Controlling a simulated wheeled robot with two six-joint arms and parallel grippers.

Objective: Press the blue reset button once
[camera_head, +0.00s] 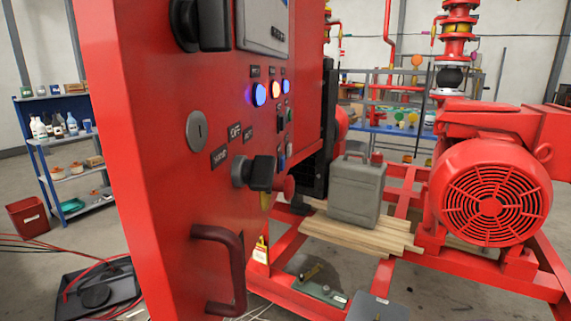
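A red control panel (150,130) fills the left middle of the head view, seen at a steep angle. A glowing blue round button or lamp (259,93) sits high on its face, leftmost in a short row with small labels above. I cannot read the labels, so I cannot tell whether it is the reset button. Neither of my grippers is in view, and nothing touches the blue one.
A grey canister (355,192) stands on planks behind. A red motor (490,190) is at right.

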